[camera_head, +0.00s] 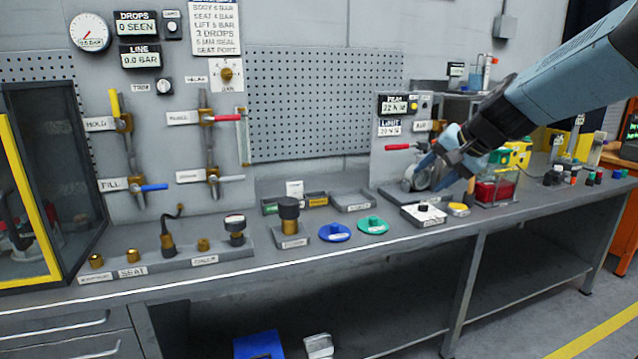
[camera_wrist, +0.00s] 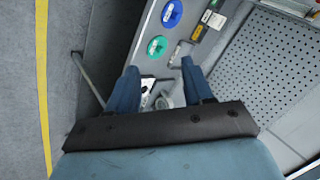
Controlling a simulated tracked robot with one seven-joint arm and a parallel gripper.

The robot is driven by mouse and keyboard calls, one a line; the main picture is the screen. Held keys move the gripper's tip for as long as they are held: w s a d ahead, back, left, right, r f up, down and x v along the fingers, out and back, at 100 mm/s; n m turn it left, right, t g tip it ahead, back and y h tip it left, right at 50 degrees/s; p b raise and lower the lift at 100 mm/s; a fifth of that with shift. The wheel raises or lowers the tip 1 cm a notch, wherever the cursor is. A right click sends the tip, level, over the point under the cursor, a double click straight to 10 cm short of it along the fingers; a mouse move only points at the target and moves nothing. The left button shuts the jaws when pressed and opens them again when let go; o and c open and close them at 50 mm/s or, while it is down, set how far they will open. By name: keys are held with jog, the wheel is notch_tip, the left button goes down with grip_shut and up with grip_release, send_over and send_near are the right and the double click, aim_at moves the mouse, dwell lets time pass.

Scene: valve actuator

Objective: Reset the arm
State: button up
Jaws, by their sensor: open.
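My arm reaches in from the upper right in the head view. My gripper (camera_head: 438,166) hangs over the right part of the workbench (camera_head: 330,258), its fingers pointing down and to the left. In the wrist view my gripper (camera_wrist: 156,78) shows two blue fingers spread apart with nothing between them. Beyond the fingertips lie a white tray and a round grey part on the bench.
A blue disc (camera_head: 334,232) and a green disc (camera_head: 372,225) lie left of my gripper. A red container (camera_head: 494,191) stands right of it. Valves with coloured levers (camera_head: 153,187) are on the back panel. A yellow-framed cabinet (camera_head: 40,210) stands far left.

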jog(key=s+f+n+h, duration=0.2)
jog(key=s+n, duration=0.1)
jog(key=s, duration=0.8)
jog(key=s+f+n+g+h, duration=0.1)
jog(key=s+f+n+h, duration=0.1)
jog(key=s, duration=0.9)
jog(key=shift+a+n+g, duration=0.3)
jog(key=shift+a+n, duration=0.15)
jog(key=shift+n, duration=0.25)
